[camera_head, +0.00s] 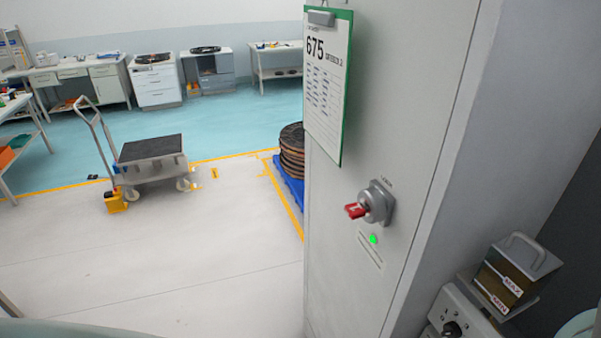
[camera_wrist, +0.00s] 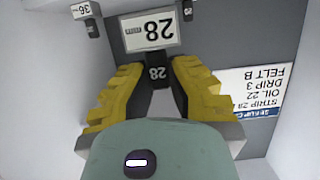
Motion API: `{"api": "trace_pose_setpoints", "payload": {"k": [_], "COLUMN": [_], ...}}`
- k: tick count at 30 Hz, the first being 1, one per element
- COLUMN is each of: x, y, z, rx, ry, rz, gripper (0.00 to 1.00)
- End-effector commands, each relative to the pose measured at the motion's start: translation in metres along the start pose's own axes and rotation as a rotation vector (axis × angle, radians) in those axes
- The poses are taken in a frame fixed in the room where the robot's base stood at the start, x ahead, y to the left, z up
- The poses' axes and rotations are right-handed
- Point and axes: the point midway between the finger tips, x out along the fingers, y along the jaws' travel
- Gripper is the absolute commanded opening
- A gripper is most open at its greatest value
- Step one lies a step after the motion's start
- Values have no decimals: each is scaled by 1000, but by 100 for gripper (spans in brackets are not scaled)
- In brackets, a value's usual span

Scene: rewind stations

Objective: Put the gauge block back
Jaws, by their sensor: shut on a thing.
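In the wrist view my gripper (camera_wrist: 157,70) has two yellow-padded fingers closed in from both sides. They are shut on a small dark gauge block (camera_wrist: 157,74) marked 28. The block is just in front of a white label plate (camera_wrist: 151,30) reading 28 mm, upside down in this view. I cannot tell whether the block touches the wall or a holder behind it. The gripper does not show in the head view.
A 36 label (camera_wrist: 81,10) with a dark block (camera_wrist: 92,29) is at upper left. A setup card (camera_wrist: 250,95) is at right. In the head view a grey cabinet (camera_head: 400,120) with a red switch (camera_head: 356,210) stands close; a trolley (camera_head: 150,155) stands on open floor.

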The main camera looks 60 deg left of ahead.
Motion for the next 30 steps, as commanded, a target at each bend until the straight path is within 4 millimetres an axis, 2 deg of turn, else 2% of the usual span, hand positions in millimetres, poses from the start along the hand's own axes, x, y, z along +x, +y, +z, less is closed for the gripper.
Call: {"api": "trace_pose_setpoints", "payload": {"k": [15, 30], "x": [75, 135], "y": [15, 32], "z": [-22, -32], "rx": [-1, 1], "ry": [-2, 2], "rz": [-21, -16], "gripper": [0, 0]}}
